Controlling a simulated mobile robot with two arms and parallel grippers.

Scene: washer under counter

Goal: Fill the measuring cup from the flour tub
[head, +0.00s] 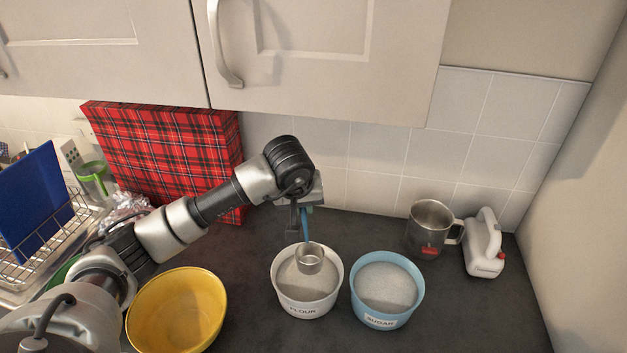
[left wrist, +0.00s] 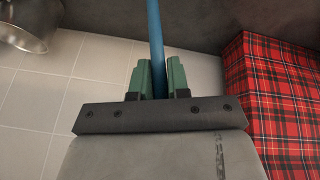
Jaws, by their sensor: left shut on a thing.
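The measuring cup (head: 309,260) is a small metal cup on a blue handle (head: 305,226). It is over the white flour tub (head: 302,309), within its rim in the head view; I cannot tell whether it touches the pale flour (head: 295,283) or what is in it. My left gripper (head: 304,207) is above the tub and shut on the blue handle. The left wrist view shows the handle (left wrist: 155,40) between the green fingertips (left wrist: 159,80). My right gripper is not in view.
A blue sugar tub (head: 372,317) stands just right of the flour tub. A yellow bowl (head: 146,321) is to the left, partly behind my arm. Cabinets (head: 320,50) hang above.

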